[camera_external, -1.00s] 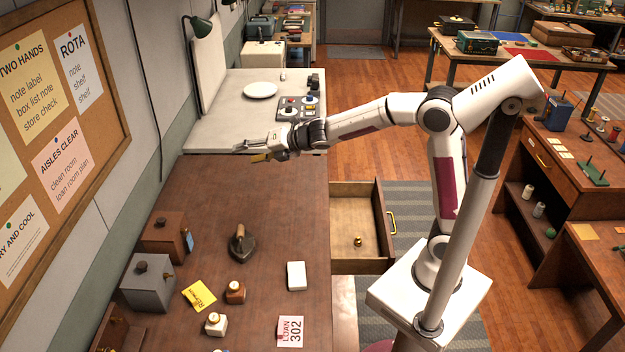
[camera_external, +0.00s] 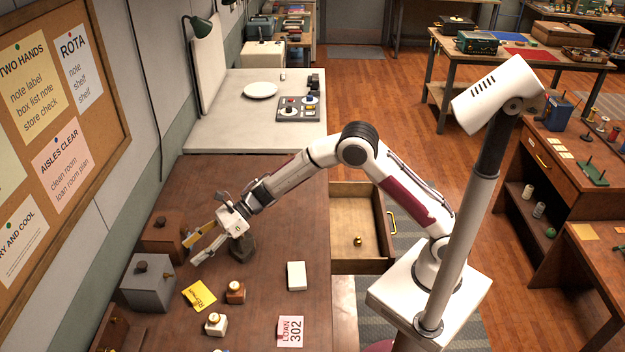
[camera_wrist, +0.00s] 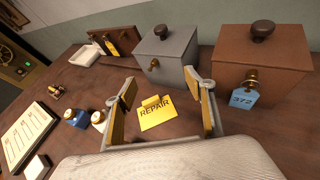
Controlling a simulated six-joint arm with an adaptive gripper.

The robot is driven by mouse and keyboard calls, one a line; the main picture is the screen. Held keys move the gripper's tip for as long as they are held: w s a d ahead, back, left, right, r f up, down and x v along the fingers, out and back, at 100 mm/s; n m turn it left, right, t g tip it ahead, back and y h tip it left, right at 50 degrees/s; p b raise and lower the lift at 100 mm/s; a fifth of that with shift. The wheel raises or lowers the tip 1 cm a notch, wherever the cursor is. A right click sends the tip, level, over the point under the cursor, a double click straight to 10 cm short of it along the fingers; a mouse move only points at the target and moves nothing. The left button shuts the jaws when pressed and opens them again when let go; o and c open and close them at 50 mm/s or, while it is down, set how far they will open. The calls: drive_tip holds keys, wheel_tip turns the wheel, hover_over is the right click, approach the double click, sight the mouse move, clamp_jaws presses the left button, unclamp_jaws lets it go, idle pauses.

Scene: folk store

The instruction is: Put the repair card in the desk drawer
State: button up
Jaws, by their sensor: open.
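The yellow repair card (camera_external: 199,295) lies on the brown desk (camera_external: 280,220), in front of the grey box. In the wrist view the repair card (camera_wrist: 156,113) reads "REPAIR" and shows between my two fingers. My gripper (camera_external: 196,249) is open and empty, above the desk and a little behind the card in the external view. It also shows in the wrist view (camera_wrist: 165,100). The desk drawer (camera_external: 357,220) is pulled out on the desk's right side, with a small brass object (camera_external: 358,241) inside.
A grey box (camera_external: 150,287) and a brown box (camera_external: 163,236) stand along the wall side. Two small bottles (camera_external: 235,291) (camera_external: 216,324) stand right of the card. A white block (camera_external: 297,275) and a "LOAN 302" card (camera_external: 291,331) lie nearer the drawer side.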

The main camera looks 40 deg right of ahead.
sight(204, 292)
drive_tip(key=s+a+f+n+g, duration=0.2)
drive_tip(key=s+a+f+n, duration=0.1)
drive_tip(key=s+f, duration=0.1)
drive_tip(key=shift+s+n+g, duration=0.25)
drive_tip(key=shift+n+g, duration=0.05)
drive_tip(key=shift+a+f, duration=0.1)
drive_tip(key=shift+f, duration=0.05)
drive_tip(key=shift+f, duration=1.6)
